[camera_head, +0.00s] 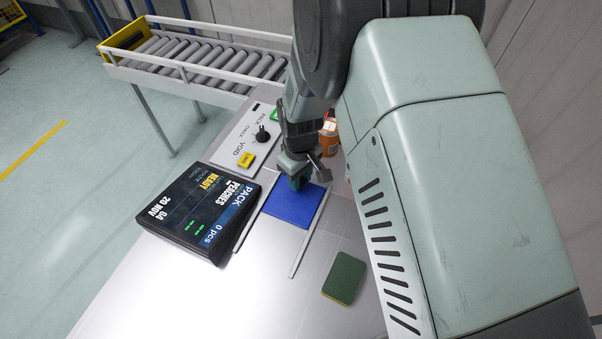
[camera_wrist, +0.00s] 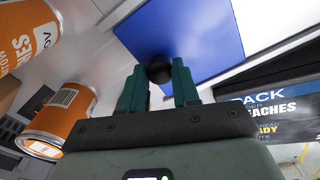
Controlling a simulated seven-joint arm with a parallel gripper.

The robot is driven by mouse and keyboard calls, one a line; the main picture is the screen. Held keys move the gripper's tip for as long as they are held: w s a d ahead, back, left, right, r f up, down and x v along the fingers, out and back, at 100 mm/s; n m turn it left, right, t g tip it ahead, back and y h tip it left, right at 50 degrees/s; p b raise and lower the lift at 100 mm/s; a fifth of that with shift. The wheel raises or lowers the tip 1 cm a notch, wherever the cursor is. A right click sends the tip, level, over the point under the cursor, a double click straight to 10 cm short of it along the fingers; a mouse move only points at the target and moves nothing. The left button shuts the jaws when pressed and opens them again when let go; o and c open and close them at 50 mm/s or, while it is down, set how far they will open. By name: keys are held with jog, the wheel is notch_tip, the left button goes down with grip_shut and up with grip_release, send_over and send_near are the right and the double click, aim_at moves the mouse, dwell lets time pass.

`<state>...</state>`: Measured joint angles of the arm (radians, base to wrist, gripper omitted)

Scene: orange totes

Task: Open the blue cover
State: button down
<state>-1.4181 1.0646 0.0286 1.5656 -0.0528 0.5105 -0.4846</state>
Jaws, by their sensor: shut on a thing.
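The blue cover (camera_head: 296,206) is a flat blue panel lying between two light rails on the metal worktop. In the wrist view the blue cover (camera_wrist: 195,35) has a round black knob (camera_wrist: 159,69) near its edge. My gripper (camera_head: 299,180) is at the far end of the cover in the head view. In the wrist view my gripper (camera_wrist: 159,82) has its two teal fingers on either side of the knob, shut on it. The knob is hidden behind the fingers in the head view.
A black display (camera_head: 199,212) stands left of the cover. A control panel (camera_head: 245,143) with a black dial and yellow button lies behind it. Orange cans (camera_wrist: 62,115) stand close to my gripper. A green sponge (camera_head: 344,278) lies at the front right. A roller conveyor (camera_head: 205,62) is at the back.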

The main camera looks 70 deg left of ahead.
jog(key=s+d, duration=0.7)
jog(key=shift+s+d, duration=0.25)
jog(key=shift+d, duration=0.05)
jog(key=c, duration=0.8)
grip_release()
notch_tip(320, 180, up, 11)
